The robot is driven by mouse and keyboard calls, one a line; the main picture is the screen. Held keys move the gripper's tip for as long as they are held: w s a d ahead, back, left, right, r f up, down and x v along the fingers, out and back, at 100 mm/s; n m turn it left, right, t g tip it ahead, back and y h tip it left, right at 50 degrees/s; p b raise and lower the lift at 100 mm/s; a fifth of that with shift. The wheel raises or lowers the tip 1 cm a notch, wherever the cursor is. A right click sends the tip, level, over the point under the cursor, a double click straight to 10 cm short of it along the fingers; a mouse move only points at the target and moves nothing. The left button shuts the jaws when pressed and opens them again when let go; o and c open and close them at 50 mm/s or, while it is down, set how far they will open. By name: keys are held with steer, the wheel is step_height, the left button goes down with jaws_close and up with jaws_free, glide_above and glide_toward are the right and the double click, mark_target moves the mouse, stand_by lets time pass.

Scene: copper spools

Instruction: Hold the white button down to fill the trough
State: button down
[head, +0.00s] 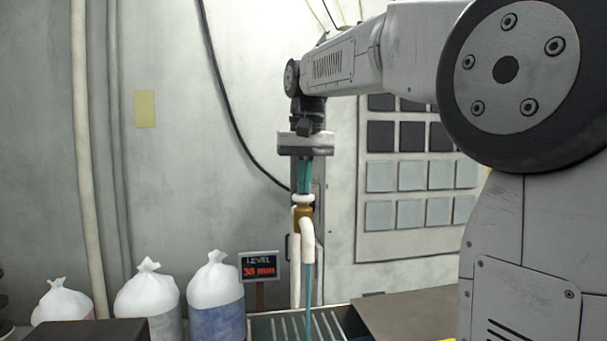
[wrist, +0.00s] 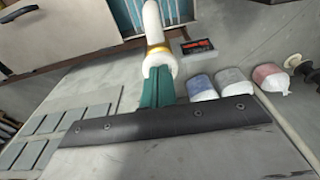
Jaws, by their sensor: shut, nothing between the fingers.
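My gripper (head: 304,188) points straight down with its teal fingers together and nothing between them. Its tips meet the white button (head: 303,199) on top of the brass-collared tap; in the wrist view my fingers (wrist: 160,76) end at the white button (wrist: 160,58). A thin blue-green stream (head: 308,290) runs from the white spout (head: 307,240) into the slatted trough (head: 262,327), whose lower part is cut off by the frame. The level display (head: 259,267) beside it shows red digits, seemingly 38 mm.
Several tied white-topped bags (head: 215,295) stand left of the display. A flat brown surface (head: 410,315) lies right of the trough. A panel of dark and pale squares (head: 410,175) is on the wall behind. A black cable hangs close behind the tap.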

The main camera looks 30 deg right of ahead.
mark_target(306, 197)
steer(key=shift+f, duration=0.3)
step_height(306, 197, up, 15)
steer(key=s, duration=0.1)
steer(key=shift+a+f, duration=0.2)
steer(key=shift+s, duration=0.1)
stand_by(0.3)
steer(key=s+a+f+n, duration=0.1)
steer(key=s+a+f, duration=0.2)
steer(key=s+f, duration=0.5)
steer(key=s+a+f+n, duration=0.2)
steer(key=s+f, duration=0.7)
steer(key=f, duration=0.7)
steer(key=s+a+f+n, duration=0.1)
steer(key=s+a+f, duration=0.4)
steer(key=s+f, duration=0.3)
step_height(306, 197, down, 5)
steer(key=shift+s+r+n, duration=0.15)
steer(key=shift+s+n, duration=0.15)
